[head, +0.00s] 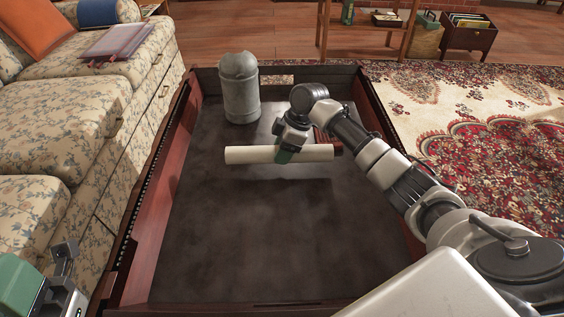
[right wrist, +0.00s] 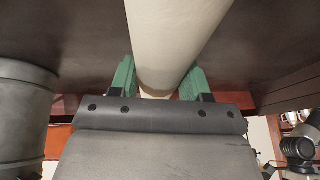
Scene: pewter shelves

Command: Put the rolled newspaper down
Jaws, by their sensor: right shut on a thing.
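The rolled newspaper (head: 245,154) is a pale cream cylinder lying level, left to right, over the dark table top (head: 250,235). My right gripper (head: 284,156) is shut around its middle. In the right wrist view the newspaper (right wrist: 175,35) runs between the green fingers of the right gripper (right wrist: 158,82). A soft shadow shows on the table top below and in front of the roll, so it seems to hang a little above the surface. My left gripper (head: 66,278) is at the lower left corner, partly cut off; its fingers are unclear.
A grey lidded canister (head: 239,92) stands on the table's far left part, behind the newspaper; it also shows in the right wrist view (right wrist: 22,115). Raised wooden edges (head: 163,205) border the table. The near table top is clear. A floral sofa (head: 60,120) is left, a patterned rug (head: 490,130) right.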

